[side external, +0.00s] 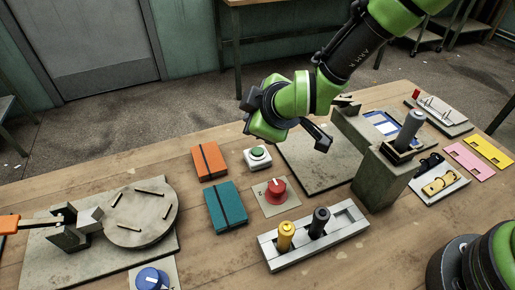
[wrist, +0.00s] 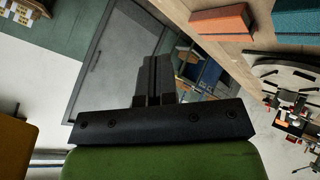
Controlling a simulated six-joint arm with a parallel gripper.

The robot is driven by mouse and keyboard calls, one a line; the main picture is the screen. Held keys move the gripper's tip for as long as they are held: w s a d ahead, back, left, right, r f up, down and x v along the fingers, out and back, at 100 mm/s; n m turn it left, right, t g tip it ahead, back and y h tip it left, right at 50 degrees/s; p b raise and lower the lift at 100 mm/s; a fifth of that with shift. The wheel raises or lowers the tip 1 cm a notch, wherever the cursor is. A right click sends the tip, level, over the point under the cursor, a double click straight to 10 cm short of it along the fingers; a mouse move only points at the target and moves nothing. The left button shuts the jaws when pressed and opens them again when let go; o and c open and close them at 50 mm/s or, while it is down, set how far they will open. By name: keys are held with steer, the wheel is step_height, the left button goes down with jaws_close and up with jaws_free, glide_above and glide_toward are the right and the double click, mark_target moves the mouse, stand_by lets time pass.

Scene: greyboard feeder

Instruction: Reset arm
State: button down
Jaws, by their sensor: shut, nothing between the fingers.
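My gripper (side external: 246,99) is raised above the table and points sideways, toward the left and back of the side external view. It is well clear of every object and holds nothing. In the wrist view its dark fingers (wrist: 154,78) lie together, with the grey door behind them. In the side external view the fingertips are small and dark against the arm. The orange book (side external: 209,161) and the teal book (side external: 226,206) lie on the table below and in front of it.
A tall grey block (side external: 382,176) holds a grey cylinder at right. A round turntable (side external: 141,214) is at left. The air around my gripper is free.

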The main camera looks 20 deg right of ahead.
stand_by(0.7)
steer(key=s+d+r+m+y, duration=0.1)
steer(key=s+d+r+m, duration=0.35)
steer(key=r, duration=0.45)
steer(key=s+d+r+m+y, duration=0.1)
steer(key=s+d+r+m, duration=0.2)
steer(key=d+r, duration=0.5)
steer(key=s+d+r+m+g+h, duration=0.1)
steer(key=s+d+r+m, duration=0.1)
steer(key=s, duration=0.7)
steer(key=s+d+r+m+h, duration=0.1)
steer(key=s+d+m, duration=0.3)
steer(key=s+m, duration=0.2)
steer(key=s, duration=0.2)
steer(key=shift+s+d+r+g, duration=0.4)
